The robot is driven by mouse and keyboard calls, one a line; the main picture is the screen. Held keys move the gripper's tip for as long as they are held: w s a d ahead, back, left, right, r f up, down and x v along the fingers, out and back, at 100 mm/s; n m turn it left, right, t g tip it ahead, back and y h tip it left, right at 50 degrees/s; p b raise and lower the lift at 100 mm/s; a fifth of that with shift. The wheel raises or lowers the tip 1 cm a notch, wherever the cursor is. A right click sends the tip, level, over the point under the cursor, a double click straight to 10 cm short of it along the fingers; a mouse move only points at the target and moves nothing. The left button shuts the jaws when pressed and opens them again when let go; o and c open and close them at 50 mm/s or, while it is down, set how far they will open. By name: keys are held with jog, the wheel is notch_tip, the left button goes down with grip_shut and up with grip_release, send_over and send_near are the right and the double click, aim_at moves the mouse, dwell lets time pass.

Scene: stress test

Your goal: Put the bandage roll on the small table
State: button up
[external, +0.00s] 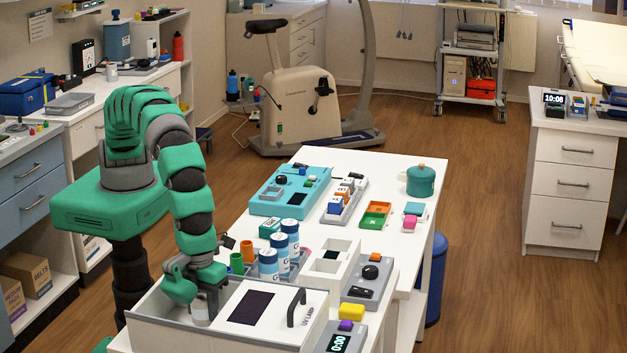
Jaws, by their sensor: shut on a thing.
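My gripper (207,300) points down at the left part of a white and grey box at the front of the white table (310,165). It is shut on a pale, roll-like thing (198,313), mostly hidden by the fingers and the box wall. This may be the bandage roll; the view is too small to be sure. No other bandage roll is clearly seen. I cannot tell whether the held thing touches the box floor.
A lid with a dark window and black handle (297,306), marked UV LAMP, stands right of my gripper. White-blue bottles (268,264), an orange cup (247,250) and a green cup (237,263) stand behind. A teal pot (421,181) stands far right; bare tabletop lies near it.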

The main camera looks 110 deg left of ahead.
aim_at(202, 296)
jog(key=o, duration=1)
jog(key=shift+o, duration=0.2)
notch_tip(202, 296, up, 12)
jog(key=shift+r+b, duration=0.1)
jog(key=shift+b, duration=0.35)
